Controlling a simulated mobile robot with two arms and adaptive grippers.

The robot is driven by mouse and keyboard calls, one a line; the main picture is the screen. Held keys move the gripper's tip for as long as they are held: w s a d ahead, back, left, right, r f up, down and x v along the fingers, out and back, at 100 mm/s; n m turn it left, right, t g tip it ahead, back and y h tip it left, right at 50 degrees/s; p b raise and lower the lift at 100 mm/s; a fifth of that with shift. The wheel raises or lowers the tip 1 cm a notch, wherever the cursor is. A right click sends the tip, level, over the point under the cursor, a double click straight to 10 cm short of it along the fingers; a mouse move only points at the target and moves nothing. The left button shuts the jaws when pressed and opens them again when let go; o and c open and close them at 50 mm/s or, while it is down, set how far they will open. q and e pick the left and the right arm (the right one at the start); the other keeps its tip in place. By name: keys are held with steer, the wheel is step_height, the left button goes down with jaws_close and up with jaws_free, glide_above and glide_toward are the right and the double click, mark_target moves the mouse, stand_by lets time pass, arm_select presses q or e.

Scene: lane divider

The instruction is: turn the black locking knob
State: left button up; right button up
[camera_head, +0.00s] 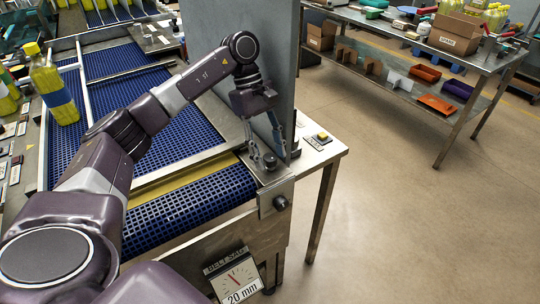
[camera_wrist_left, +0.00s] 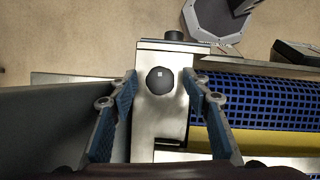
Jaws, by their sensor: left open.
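The black locking knob (camera_wrist_left: 160,80) is round, with a small pale mark on top. It sits on a metal bracket (camera_wrist_left: 146,115) at the belt's corner. In the wrist view my left gripper (camera_wrist_left: 161,90) is open, one finger on each side of the knob, with a gap on both sides. In the head view the left gripper (camera_head: 268,156) points down at the bracket (camera_head: 270,183), and the knob (camera_head: 270,161) shows dark between its fingertips. How high the fingertips are above the bracket is hard to tell. My right gripper is not in view.
A second black knob (camera_head: 280,202) sticks out of the bracket's side. A tall grey panel (camera_head: 285,60) stands close beside the gripper. The blue belt (camera_head: 190,208) lies left of the bracket. A "BELT SAG" dial (camera_head: 238,281) is below. A yellow button (camera_head: 322,135) is right.

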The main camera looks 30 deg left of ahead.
arm_select(q)
steer(key=v, duration=1.1)
steer(key=shift+d, duration=0.1)
